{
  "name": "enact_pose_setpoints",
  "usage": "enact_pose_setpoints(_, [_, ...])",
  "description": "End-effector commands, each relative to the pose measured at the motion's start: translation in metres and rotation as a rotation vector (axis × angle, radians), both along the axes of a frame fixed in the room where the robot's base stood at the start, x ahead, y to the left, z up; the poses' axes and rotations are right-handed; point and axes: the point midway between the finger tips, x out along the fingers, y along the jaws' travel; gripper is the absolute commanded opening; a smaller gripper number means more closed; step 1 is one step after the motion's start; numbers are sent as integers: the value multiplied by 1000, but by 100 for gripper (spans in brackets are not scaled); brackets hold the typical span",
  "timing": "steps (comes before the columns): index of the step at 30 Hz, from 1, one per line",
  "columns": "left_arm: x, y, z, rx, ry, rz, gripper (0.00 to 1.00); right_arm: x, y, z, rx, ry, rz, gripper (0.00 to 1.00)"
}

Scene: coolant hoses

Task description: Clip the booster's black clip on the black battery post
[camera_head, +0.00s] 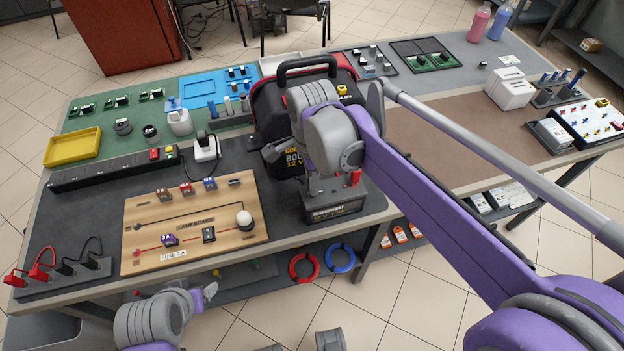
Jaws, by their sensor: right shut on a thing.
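The booster (264,112) is a black case with a carry handle and a yellow label, standing at the back middle of the table. The dark battery (338,209) stands in front of it at the table's front edge. Its red post (355,177) shows on the right of its top. My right gripper (318,188) points down over the left part of the battery's top, shut on the black clip, which is mostly hidden. The black post is hidden there, so I cannot tell whether the clip touches it. My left gripper (207,293) is low before the table; its jaw opening is unclear.
A wooden lamp board (190,225) lies left of the battery. Red and black leads stand on a rack (65,276) at the far left. A power strip (110,170) and yellow tray (72,147) lie behind. The brown mat (440,130) at right is largely clear.

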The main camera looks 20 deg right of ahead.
Motion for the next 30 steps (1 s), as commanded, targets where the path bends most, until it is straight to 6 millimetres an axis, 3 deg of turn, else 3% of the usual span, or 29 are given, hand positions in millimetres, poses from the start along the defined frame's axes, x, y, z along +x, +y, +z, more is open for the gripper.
enact_pose_setpoints(4, [0,0,0,0,0,0,74,0,0,-2,0,0,0,0])
enact_pose_setpoints(5, [0,0,0,0,0,0,74,0,0,-2,0,0,0,20])
enact_pose_setpoints(9, [0,0,0,0,0,0,74,0,0,-2,0,0,0,46])
enact_pose_setpoints(11, [0,0,0,0,0,0,74,0,0,-2,0,0,0,54])
enact_pose_setpoints(17, [0,0,0,0,0,0,74,0,0,-1,0,0,0,54])
enact_pose_setpoints(21, [0,0,0,0,0,0,74,0,0,-1,0,0,0,74])
enact_pose_setpoints(30, [0,0,1,0,0,0,74,0,0,0,0,0,0,74])
